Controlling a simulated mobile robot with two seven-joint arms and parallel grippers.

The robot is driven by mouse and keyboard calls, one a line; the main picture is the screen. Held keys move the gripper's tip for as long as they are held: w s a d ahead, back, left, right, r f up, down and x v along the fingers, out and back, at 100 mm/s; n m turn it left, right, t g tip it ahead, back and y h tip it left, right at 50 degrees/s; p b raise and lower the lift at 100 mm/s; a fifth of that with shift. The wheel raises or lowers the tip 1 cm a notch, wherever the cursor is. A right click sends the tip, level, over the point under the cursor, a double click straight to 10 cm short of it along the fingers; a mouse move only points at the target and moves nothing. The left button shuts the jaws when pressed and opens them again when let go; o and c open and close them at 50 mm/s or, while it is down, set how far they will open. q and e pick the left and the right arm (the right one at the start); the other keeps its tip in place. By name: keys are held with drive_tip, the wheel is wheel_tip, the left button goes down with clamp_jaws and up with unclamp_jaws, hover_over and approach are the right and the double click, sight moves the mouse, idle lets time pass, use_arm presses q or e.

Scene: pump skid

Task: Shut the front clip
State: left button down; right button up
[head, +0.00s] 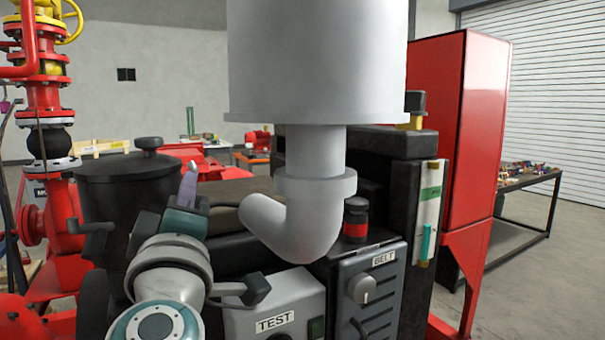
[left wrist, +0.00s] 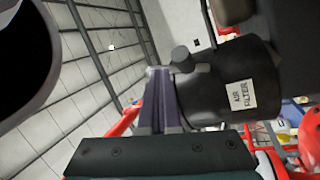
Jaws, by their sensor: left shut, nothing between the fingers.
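The black air filter canister (head: 125,205) stands upright at the left in the head view, with a knob on its lid. In the left wrist view the canister (left wrist: 205,95) lies sideways at the right and bears an AIR FILTER label. I cannot clearly make out the front clip in either view. My left gripper (head: 188,182) is at the canister's right side in the head view. Its purple fingers (left wrist: 158,75) are shut with nothing between them, close to the lid end; contact cannot be told. My right gripper is not in view.
A big light grey cylinder (head: 315,60) with a pipe elbow (head: 300,225) fills the middle. A grey BELT panel (head: 370,290) and a TEST box (head: 270,305) stand in front. Red pipework (head: 70,215) rises at the left, a red cabinet (head: 455,130) at the right.

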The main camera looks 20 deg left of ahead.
use_arm(q)
drive_tip(key=n+g+p, duration=0.1)
drive_tip(key=p, duration=0.1)
drive_tip(key=a+r+n+g+p, duration=0.1)
drive_tip(key=n+p, duration=0.1)
drive_tip(key=p, duration=0.1)
drive_tip(key=a+r+n+p, duration=0.1)
drive_tip(key=p, duration=0.1)
drive_tip(key=shift+a+r+g+h+p, duration=0.15)
drive_tip(key=shift+g+h+p, duration=0.15)
drive_tip(key=shift+g+p, duration=0.1)
drive_tip(key=shift+a+n+p, duration=0.35)
drive_tip(key=shift+n+p, duration=0.35)
drive_tip(key=shift+p, duration=0.25)
drive_tip(key=shift+a+g+h, duration=0.1)
drive_tip(key=shift+g+h, duration=0.2)
drive_tip(key=shift+g, duration=0.1)
drive_tip(key=shift+f, duration=0.2)
